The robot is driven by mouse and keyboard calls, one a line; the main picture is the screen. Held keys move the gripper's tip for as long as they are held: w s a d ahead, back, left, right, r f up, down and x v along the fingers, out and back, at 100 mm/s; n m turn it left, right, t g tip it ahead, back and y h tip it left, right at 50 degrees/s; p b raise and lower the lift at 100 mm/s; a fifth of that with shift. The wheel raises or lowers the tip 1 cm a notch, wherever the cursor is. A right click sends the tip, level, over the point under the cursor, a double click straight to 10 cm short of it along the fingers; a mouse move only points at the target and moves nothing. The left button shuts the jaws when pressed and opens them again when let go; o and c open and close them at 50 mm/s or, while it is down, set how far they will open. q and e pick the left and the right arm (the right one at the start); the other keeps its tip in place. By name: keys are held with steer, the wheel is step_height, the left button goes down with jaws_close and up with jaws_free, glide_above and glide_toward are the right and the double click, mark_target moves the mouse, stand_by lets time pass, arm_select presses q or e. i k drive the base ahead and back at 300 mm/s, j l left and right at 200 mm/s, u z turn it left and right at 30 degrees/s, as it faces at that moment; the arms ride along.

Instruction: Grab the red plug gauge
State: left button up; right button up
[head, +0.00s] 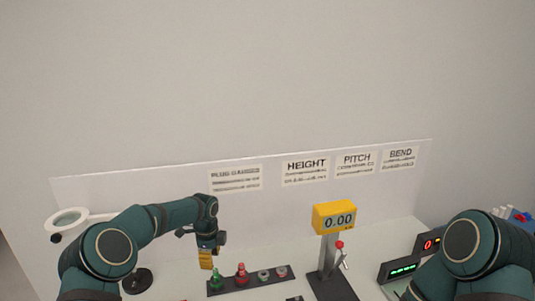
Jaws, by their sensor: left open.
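The red plug gauge (242,273) stands upright in a dark rack (252,284) near the bottom edge of the head view. My left gripper (206,262) points down, with its yellow fingers just left of the rack and above the green gauge's left side. It is open, and nothing shows between its fingers. The red gauge is to the right of the gripper, apart from it. My right arm shows at the lower right, but its gripper is out of the picture.
A green plug gauge (216,279) stands between the left gripper and the red one. Two grey pieces (264,275) sit farther right in the rack. A yellow height gauge (334,217) reading 0.00 stands to the right. A ring lamp (68,221) is at left.

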mark_target(242, 273)
steer(key=k, duration=0.85)
